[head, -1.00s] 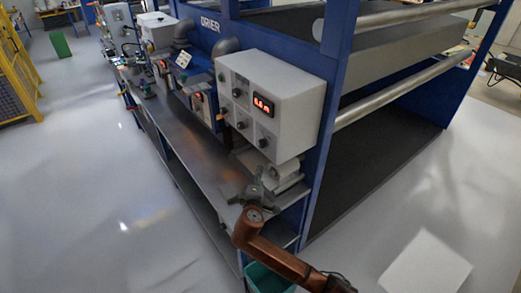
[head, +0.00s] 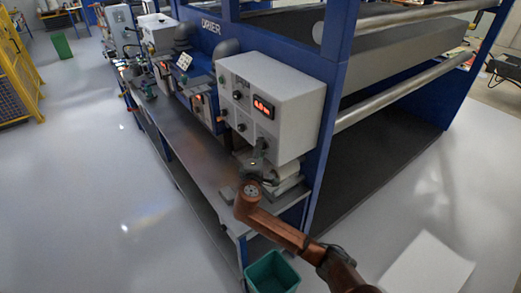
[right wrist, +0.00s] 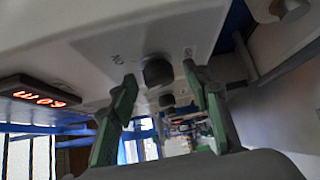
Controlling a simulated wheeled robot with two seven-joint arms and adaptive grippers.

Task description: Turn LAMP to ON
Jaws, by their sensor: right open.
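The grey control box (head: 270,90) on the blue drier frame carries several dark knobs and a red-lit display (head: 264,106). In the right wrist view a dark round knob (right wrist: 158,72) sits between the two green fingertips of my right gripper (right wrist: 160,76), with a small gap on each side. Faint letters, seemingly "ON", show beside it; I cannot read which knob is LAMP. In the head view my right gripper (head: 260,147) is open at the box's lower front and hides the lowest knob there. My left gripper is not in view.
A metal workbench (head: 190,145) runs along the machine below the box. White roller-like parts (head: 285,172) lie under the box, close to my right wrist. A green bin (head: 272,272) stands on the floor by the bench end.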

